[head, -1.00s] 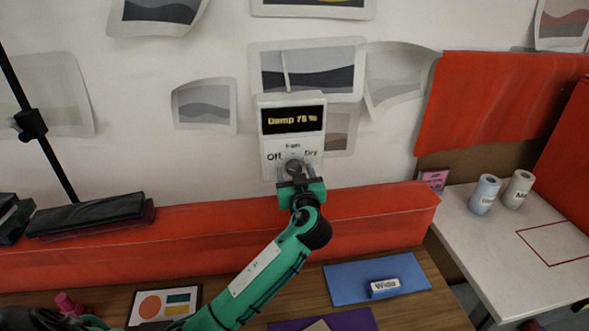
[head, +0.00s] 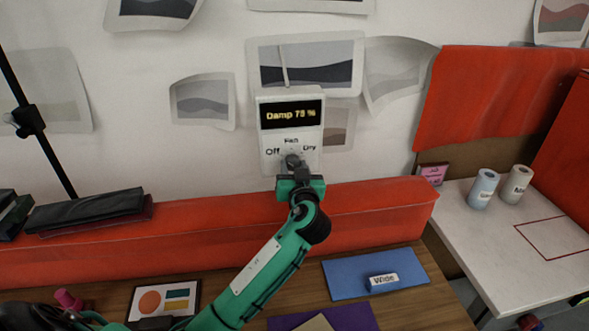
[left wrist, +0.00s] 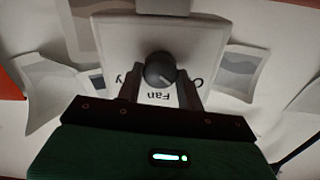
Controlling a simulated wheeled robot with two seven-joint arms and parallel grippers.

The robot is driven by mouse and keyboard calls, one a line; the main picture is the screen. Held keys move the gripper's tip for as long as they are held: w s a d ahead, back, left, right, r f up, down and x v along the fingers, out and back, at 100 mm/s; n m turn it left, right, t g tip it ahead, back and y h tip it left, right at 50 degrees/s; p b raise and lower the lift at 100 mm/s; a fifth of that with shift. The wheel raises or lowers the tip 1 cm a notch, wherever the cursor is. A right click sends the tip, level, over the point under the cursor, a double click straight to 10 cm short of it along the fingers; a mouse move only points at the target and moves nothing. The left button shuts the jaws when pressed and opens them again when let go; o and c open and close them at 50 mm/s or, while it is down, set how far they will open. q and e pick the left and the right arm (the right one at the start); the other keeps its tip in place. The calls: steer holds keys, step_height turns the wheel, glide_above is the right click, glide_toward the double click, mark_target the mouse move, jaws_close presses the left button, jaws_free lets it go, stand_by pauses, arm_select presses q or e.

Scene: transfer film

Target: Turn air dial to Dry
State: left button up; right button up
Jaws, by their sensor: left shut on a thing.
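A white wall box (head: 269,142) has a lit display (head: 291,114) reading "Damp 75 %". Below it are the labels Off at left, Fan on top and Dry at right, around a dark round dial (head: 292,160). My left gripper (head: 293,165) is at the dial from below, its fingers shut on it. In the left wrist view the box is upside down, and the dial (left wrist: 160,69) sits between the fingers of my left gripper (left wrist: 160,88). A pale mark on the dial points to the lower right there, between Fan and Off. My right gripper is not in view.
A red padded ledge (head: 190,225) runs below the box. A white table (head: 515,240) with two cylinders stands at right. Loose prints hang around the box.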

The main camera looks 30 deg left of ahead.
arm_select(q)
steer(key=m, duration=0.4)
steer(key=shift+m+p, duration=0.3)
steer(key=shift+p, duration=0.05)
steer(key=m+p, duration=0.1)
steer(key=m, duration=0.1)
steer(key=shift+r+m, duration=0.1)
steer(key=shift+m, duration=0.3)
steer(key=m+p, duration=0.1)
steer(key=m, duration=0.1)
steer(key=shift+m, duration=0.4)
steer(key=m+p, duration=0.3)
steer(key=m, duration=0.1)
steer(key=m+p, duration=0.2)
steer(key=m, duration=0.2)
steer(key=shift+p, duration=0.35)
steer(key=m+p, duration=0.2)
steer(key=m, duration=0.1)
steer(key=shift+m, duration=0.3)
steer(key=shift+f, duration=0.2)
